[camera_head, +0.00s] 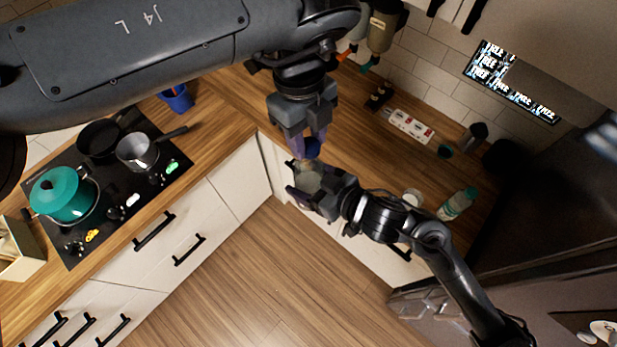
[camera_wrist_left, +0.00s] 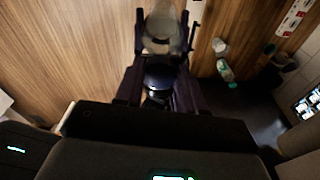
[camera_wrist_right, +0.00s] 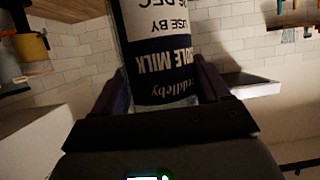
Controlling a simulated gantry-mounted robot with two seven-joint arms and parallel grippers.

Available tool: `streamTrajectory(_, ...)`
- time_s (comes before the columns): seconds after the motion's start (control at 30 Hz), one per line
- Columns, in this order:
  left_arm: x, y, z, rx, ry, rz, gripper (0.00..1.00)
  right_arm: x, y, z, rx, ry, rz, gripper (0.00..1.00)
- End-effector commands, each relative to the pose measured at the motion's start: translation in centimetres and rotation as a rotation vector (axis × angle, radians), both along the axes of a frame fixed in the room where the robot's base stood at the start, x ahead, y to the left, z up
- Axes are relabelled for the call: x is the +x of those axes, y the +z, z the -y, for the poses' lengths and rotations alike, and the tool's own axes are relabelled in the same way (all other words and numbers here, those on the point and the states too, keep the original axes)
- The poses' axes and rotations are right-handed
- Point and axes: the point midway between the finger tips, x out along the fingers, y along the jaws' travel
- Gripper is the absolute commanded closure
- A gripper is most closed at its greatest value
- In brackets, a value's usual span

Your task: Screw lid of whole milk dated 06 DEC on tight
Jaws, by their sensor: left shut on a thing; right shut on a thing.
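The whole milk bottle (camera_head: 307,180) is held off the counter, above the floor by the cabinet front. In the right wrist view its label (camera_wrist_right: 160,55) reads upside down, with "USE BY" and a partly cut-off "06 DEC". My right gripper (camera_head: 310,190) is shut around the bottle's body. My left gripper (camera_head: 309,143) is directly above it, pointing down, shut on the dark blue lid (camera_head: 312,149). The lid also shows between the left fingers in the left wrist view (camera_wrist_left: 160,75). Whether lid and bottle neck touch is hard to tell.
A clear bottle with a green cap (camera_head: 457,204) and a small white container (camera_head: 411,197) stand on the right-hand counter. A white panel with red marks (camera_head: 410,126) lies near the tiled wall. A teal pot (camera_head: 62,195) sits on the hob at left.

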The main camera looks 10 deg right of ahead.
Motion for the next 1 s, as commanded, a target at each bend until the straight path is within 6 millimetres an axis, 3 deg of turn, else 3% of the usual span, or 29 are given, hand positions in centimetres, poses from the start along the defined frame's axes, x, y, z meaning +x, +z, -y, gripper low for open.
streamTrajectory(0.2,-0.03,-0.93,0.00,-0.001,-0.001,0.000,0.90,0.03,0.16,-0.01,0.002,0.000,0.002,0.87)
streamTrajectory(1.0,0.28,-0.81,-0.11,0.001,-0.001,0.006,0.90,0.02,0.15,-0.01,0.002,0.000,0.002,0.87)
